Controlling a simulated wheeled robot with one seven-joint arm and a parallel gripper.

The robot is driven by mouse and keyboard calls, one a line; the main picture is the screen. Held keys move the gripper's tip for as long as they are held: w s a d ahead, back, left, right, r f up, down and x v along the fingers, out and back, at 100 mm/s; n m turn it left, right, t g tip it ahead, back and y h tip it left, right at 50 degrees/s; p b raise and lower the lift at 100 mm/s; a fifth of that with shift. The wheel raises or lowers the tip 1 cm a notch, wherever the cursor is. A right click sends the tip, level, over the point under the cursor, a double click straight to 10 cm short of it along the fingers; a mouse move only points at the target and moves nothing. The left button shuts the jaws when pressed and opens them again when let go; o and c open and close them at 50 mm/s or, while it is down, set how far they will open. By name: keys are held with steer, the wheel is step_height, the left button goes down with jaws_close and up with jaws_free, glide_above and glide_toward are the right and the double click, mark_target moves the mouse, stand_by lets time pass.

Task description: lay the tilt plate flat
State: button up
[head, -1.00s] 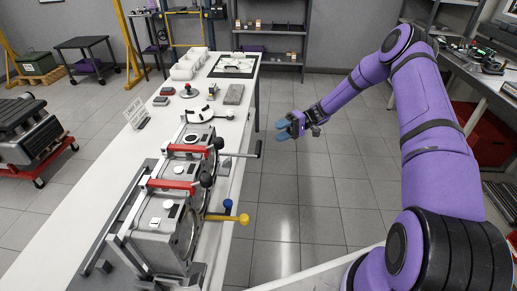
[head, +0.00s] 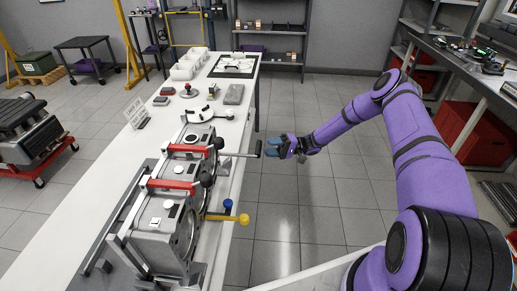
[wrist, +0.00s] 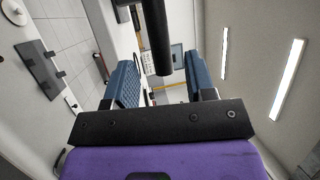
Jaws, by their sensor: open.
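Two grey machine units with red handles stand on the white bench in the head view, a nearer one (head: 160,222) and a farther one (head: 186,170). I cannot tell for sure which part is the tilt plate. A crank arm with a black grip (head: 259,149) sticks out to the right from the farther unit. In the wrist view the dark grip (wrist: 155,38) lies in line with the gap between my blue fingers (wrist: 160,82); contact is not visible.
A yellow-knobbed lever (head: 243,219) and a blue knob (head: 228,203) stick out from the nearer unit. The white bench (head: 75,248) carries a sign (head: 136,112), white bins (head: 188,65) and a black tray (head: 232,67). The floor right of the bench is clear.

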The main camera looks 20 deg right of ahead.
mark_target(259, 148)
steer(key=shift+a+r, duration=0.15)
steer(key=shift+a, duration=0.75)
steer(key=shift+a+r, duration=0.2)
steer(key=shift+a, duration=0.7)
steer(key=shift+a+r, duration=0.15)
steer(key=shift+a, duration=0.75)
jaws_close()
